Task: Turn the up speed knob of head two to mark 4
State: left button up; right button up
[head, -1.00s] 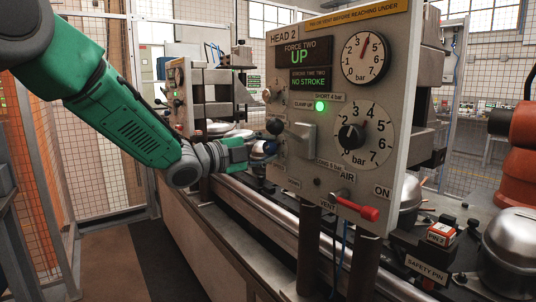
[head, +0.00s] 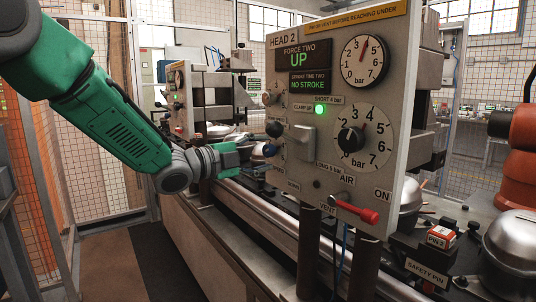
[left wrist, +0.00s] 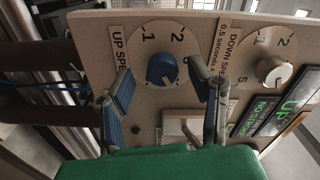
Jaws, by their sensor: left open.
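The head two panel (head: 345,215) stands right of centre in the head view. The up speed knob (left wrist: 162,70) is blue, on a round white dial (left wrist: 140,48) with 1 and 2 readable; its pointer direction is unclear. The lower dial marks are partly hidden. My right gripper is not in view.
A pale down speed knob (left wrist: 272,70) sits beside the blue one. A red-handled air valve (head: 357,211) and a black pressure knob (head: 351,139) are on the panel's broad face.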

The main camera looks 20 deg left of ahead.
pick_arm(q)
jog(key=v, duration=1)
jog(key=shift+a, duration=0.1)
